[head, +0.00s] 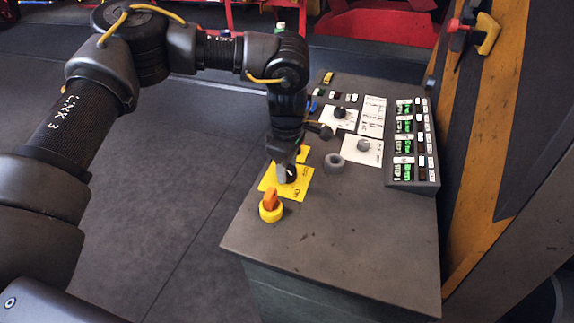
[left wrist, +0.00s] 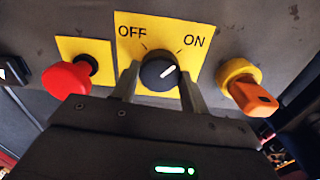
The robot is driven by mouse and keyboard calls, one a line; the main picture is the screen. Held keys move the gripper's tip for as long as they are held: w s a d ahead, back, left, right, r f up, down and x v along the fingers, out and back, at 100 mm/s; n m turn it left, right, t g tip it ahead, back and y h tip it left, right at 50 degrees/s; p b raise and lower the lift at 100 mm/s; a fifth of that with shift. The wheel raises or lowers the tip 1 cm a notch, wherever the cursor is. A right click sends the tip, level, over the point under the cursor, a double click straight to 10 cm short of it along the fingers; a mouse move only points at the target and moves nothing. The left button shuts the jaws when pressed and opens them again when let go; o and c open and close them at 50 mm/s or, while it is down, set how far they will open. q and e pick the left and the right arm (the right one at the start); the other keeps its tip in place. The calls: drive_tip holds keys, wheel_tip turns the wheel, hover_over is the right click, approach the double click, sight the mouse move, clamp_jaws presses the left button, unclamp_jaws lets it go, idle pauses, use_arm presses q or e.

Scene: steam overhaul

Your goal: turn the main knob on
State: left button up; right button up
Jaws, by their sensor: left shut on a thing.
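The main knob is a round black dial with a white pointer mark, set on a yellow plate with OFF at left and ON at right in the left wrist view (left wrist: 158,74). Its mark points up and to the right, toward ON. In the head view the knob (head: 291,173) is partly hidden by my gripper. My left gripper (head: 284,168) reaches down onto the console, its two fingers on either side of the knob and shut on it; the fingers also show in the left wrist view (left wrist: 158,88). My right gripper is in neither view.
A red mushroom button (left wrist: 68,80) sits left of the knob in the left wrist view, and a yellow switch with an orange handle (left wrist: 250,90) sits right. The console top (head: 330,240) is clear toward the front. A raised button panel (head: 412,180) stands at right.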

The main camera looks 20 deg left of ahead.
use_arm(q)
drive_tip(key=shift+m, duration=0.7)
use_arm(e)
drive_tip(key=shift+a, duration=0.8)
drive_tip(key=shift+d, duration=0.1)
use_arm(q)
drive_tip(key=o, duration=0.6)
drive_tip(key=shift+c, duration=0.2)
drive_tip(key=o, duration=0.4)
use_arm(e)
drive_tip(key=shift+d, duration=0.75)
